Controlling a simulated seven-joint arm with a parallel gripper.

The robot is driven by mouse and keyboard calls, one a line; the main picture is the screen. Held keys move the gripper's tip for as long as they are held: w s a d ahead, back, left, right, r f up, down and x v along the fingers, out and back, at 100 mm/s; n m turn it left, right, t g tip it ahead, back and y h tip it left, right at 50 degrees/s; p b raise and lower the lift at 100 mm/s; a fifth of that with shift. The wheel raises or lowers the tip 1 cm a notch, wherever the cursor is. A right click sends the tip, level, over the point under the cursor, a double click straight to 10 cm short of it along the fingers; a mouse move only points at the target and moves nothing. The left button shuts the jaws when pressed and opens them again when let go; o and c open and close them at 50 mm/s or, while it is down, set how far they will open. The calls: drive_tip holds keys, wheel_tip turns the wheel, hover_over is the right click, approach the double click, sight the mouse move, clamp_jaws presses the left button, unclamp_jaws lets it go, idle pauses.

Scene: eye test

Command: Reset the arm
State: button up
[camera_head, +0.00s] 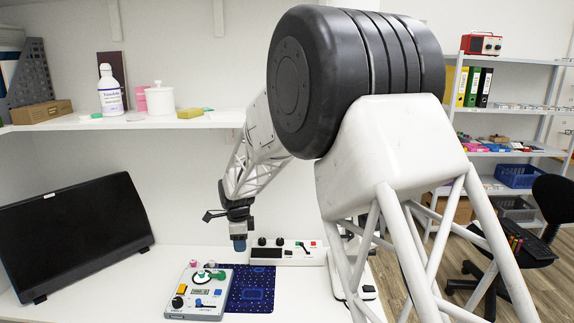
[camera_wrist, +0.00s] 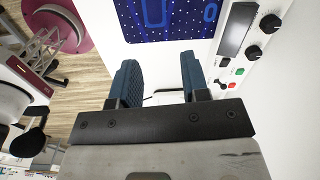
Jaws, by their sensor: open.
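My gripper (camera_head: 239,244) hangs from my arm above the white table, pointing down over the back of the dark blue mat. In the wrist view, its two blue ridged fingers (camera_wrist: 158,76) stand apart with nothing between them. My arm's large links fill the middle and right of the head view and hide part of the table.
A grey device with coloured controls (camera_head: 199,304) stands at the left of the blue mat (camera_head: 252,294). A white control panel (camera_head: 287,259) lies behind it. A black screen (camera_head: 75,235) stands left.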

drive_tip(key=s+d+r+n+t, duration=0.1)
drive_tip(key=s+d+r+n, duration=0.3)
drive_tip(key=s+d+r, duration=0.55)
drive_tip(key=s+d+r+n, duration=0.4)
drive_tip(key=s+d+r, duration=0.3)
drive_tip(key=s+d, duration=0.4)
drive_tip(key=s+d+n, duration=0.4)
drive_tip(key=s+d, duration=0.2)
drive_tip(key=s, duration=0.7)
drive_tip(key=s+d+n+t, duration=0.1)
drive_tip(key=s+d+n, duration=0.3)
drive_tip(key=s, duration=0.9)
drive_tip(key=d, duration=0.3)
drive_tip(key=shift+s+d+f, duration=0.2)
drive_tip(key=shift+s+d, duration=0.05)
